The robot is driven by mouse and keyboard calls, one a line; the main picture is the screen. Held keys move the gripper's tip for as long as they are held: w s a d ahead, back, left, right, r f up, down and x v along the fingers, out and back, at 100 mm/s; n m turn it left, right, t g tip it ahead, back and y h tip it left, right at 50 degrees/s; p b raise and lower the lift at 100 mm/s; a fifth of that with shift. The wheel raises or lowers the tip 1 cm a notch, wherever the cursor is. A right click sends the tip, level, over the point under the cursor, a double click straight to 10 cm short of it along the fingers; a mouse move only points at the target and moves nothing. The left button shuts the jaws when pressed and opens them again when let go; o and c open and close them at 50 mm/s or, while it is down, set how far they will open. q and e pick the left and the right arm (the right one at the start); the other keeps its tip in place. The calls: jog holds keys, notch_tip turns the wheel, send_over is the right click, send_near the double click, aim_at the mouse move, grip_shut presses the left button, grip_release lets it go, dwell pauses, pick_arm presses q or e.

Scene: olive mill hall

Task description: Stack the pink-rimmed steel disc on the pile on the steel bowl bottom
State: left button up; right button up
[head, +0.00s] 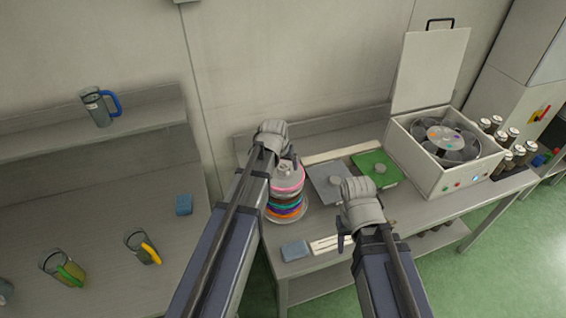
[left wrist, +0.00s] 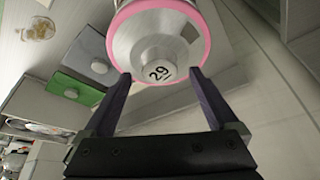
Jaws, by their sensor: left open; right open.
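The pink-rimmed steel disc (head: 289,184) is on top of the pile of colour-rimmed discs (head: 287,206), partly hidden by my left arm in the head view. In the left wrist view, the pink rim (left wrist: 207,22) surrounds a steel face with a round knob (left wrist: 157,72) marked 29. My left gripper (left wrist: 157,74) is open, its fingers on either side of the knob; I cannot tell whether they touch it. The steel bowl bottom is at the pile's foot, mostly hidden. My right gripper (head: 357,208) is open and empty over the bench, right of the pile.
A white lidded centrifuge box (head: 432,183) and several brown bottles stand further right. Jugs stand on the left bench.

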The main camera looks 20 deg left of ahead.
aim_at(281, 179)
pick_arm(q)
jog(key=p+v, duration=0.5)
jog(key=v, duration=0.1)
jog(key=shift+s+r, duration=0.2)
jog(key=shift+r, duration=0.1)
jog(key=shift+f, duration=0.1)
jog(key=s+d+f+m+g+b, duration=0.1)
jog(key=s+d+f+b, duration=0.3)
jog(key=s, duration=0.3)
jog(key=s+d+f+m+g+y+b, duration=0.1)
jog(key=s+d+f+g+b, duration=0.1)
jog(key=s+d+f+b, duration=0.2)
jog(key=s+d+f+m+g+b, duration=0.1)
jog(key=s+d+f+b, duration=0.3)
jog(key=s, duration=0.6)
jog(key=shift+d+f+m+g, duration=0.4)
jog(key=shift+d+f, duration=0.2)
jog(key=shift+f, duration=0.4)
